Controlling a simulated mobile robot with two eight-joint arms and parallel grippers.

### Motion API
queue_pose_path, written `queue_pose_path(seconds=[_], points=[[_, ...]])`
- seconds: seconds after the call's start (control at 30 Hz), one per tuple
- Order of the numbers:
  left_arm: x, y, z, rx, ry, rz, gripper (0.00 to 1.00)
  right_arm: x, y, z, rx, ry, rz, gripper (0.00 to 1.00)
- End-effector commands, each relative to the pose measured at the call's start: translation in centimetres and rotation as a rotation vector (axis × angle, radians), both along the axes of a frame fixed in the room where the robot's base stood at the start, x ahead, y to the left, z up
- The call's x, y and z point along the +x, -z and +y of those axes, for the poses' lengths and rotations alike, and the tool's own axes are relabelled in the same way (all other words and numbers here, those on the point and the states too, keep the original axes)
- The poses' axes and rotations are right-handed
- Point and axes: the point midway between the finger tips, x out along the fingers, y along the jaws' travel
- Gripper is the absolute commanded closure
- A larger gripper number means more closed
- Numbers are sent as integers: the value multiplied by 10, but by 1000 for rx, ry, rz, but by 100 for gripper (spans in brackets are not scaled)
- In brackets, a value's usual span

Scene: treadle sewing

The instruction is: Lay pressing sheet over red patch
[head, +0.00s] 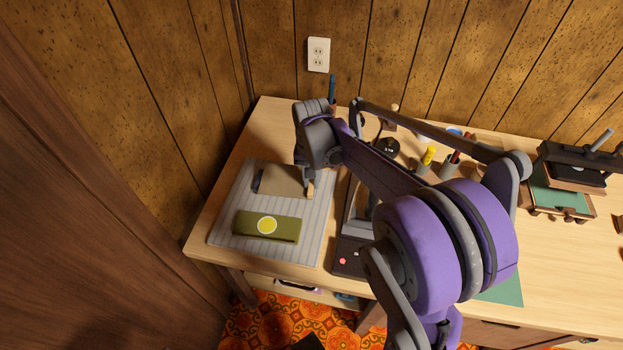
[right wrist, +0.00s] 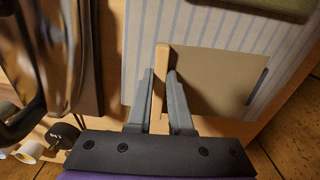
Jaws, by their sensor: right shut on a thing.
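The tan pressing sheet (head: 284,179) is over the back part of a grey striped mat (head: 225,215). It also shows in the right wrist view (right wrist: 210,75), with a pale wooden strip (right wrist: 160,80) along one edge. My right gripper (head: 309,184) is shut on that strip, with one finger on each side in the right wrist view (right wrist: 160,92). I cannot tell whether the sheet touches the mat. A dark blue strip (right wrist: 258,86) shows at its opposite edge. No red patch is visible. My left gripper is not in view.
Right of the mat is a dark device with a red button (head: 343,260), partly hidden by my arm. Pen cups (head: 450,165) and a dark machine (head: 575,165) stand farther right.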

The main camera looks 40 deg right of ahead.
Motion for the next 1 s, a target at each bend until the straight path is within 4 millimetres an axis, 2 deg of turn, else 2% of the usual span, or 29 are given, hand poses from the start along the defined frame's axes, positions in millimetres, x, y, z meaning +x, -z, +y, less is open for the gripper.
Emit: queue_pose_path(seconds=[0.03, 0.2, 0.57, 0.67, 1.0], points=[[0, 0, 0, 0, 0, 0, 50, 0, 1, 0, 0, 0, 0, 78], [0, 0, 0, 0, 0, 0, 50, 0, 0, 0, 0, 0, 0, 47], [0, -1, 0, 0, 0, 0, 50, 0, -4, 0, 0, 0, 0, 46], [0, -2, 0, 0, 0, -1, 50, 0, -16, 0, 0, 0, 0, 46], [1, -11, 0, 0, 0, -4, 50, 0, -83, 0, 0, 0, 0, 46]])
